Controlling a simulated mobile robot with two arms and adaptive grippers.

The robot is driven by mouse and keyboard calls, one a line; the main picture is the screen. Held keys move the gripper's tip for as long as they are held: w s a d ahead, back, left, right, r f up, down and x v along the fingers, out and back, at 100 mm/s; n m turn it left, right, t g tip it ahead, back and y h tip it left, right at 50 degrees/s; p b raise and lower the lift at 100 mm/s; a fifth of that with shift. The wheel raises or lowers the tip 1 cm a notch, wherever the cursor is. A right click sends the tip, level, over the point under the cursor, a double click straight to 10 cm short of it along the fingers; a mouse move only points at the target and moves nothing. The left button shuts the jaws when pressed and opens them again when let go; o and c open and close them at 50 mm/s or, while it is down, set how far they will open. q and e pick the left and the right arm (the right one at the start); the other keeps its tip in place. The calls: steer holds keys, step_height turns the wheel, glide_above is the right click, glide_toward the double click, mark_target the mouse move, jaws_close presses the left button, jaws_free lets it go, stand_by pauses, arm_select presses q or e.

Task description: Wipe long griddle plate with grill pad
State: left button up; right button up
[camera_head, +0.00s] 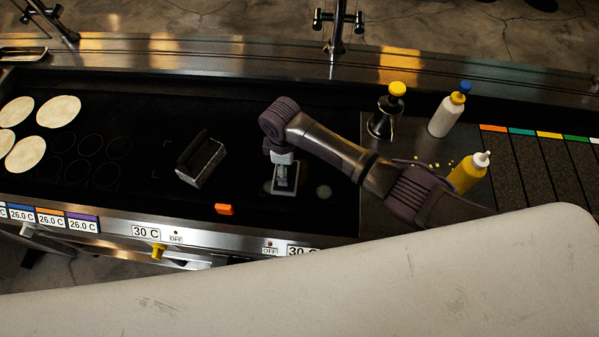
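The long griddle plate (130,170) is black and runs from the left edge to the middle of the picture. A grill pad (200,163), a dark block with a grey side and a black handle on top, rests on the plate, tilted in the picture. My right arm reaches in from the right over the plate. My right gripper (285,188) points down, low over the plate, to the right of the pad and apart from it. Its fingers are dark and small, so I cannot tell whether they are open. My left gripper is out of view.
Several pale tortillas (58,111) lie at the plate's left end. An orange block (224,209) sits near the front edge. A black yellow-capped bottle (384,118), a white bottle (446,115) and a yellow bottle (467,174) stand at right. The plate around the pad is clear.

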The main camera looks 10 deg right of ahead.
steer(key=shift+a, duration=0.25)
steer(key=shift+w+a+b, duration=0.2)
steer(key=shift+a, duration=0.4)
steer(key=shift+w+a+b, duration=0.15)
steer(key=shift+a+b, duration=0.05)
steer(key=shift+a, duration=0.4)
steer(key=shift+s+d+r+p, duration=0.1)
steer(key=shift+d+r+p, duration=0.1)
steer(key=shift+d+p, duration=0.3)
steer(key=d+p, duration=0.1)
steer(key=d, duration=0.1)
steer(key=s+d+p, duration=0.1)
steer(key=shift+s+d+f, duration=0.1)
steer(key=shift+d+f, duration=0.05)
steer(key=shift+d, duration=0.25)
steer(key=shift+d+f, duration=0.1)
